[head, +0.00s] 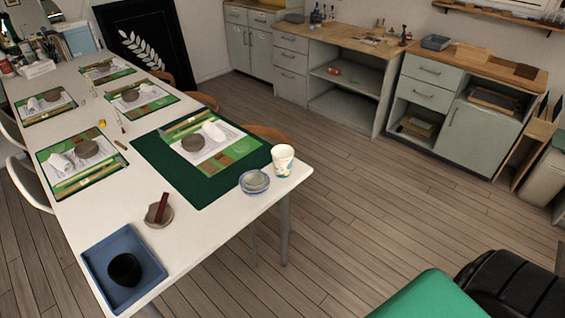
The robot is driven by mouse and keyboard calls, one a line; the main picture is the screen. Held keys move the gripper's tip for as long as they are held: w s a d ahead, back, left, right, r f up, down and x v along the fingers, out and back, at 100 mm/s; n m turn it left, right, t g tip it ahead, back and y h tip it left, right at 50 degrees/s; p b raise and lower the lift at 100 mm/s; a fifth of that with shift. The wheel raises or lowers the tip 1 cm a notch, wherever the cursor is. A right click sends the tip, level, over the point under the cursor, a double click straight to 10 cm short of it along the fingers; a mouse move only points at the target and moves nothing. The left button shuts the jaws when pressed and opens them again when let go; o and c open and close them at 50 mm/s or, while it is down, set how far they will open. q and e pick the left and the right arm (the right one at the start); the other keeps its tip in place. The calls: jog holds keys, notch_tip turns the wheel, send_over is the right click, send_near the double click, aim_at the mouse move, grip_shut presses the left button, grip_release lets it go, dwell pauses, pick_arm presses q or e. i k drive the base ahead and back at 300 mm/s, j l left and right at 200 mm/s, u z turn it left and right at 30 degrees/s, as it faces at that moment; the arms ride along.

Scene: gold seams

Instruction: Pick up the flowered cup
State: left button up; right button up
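The flowered cup (283,160) is white with small coloured marks. It stands upright near the right edge of the long white table (200,243), beside the corner of a dark green mat (190,186). Stacked small blue-grey dishes (254,182) sit just left of it and in front. Neither of my grippers shows in the head view.
A blue tray (97,262) with a dark bowl (125,269) is at the table's near end. A small dish with a dark red stick (158,211) lies nearby. Several place mats cover the far table. Open wooden floor (345,215) lies right of the table.

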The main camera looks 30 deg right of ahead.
aim_at(282, 154)
jog(key=i+l+u, duration=0.1)
jog(key=l+u, duration=0.3)
jog(key=i+l+u, duration=0.1)
jog(key=u, duration=0.25)
jog(key=l+u, duration=0.45)
jog(key=l, duration=2.25)
jog(key=k, duration=0.1)
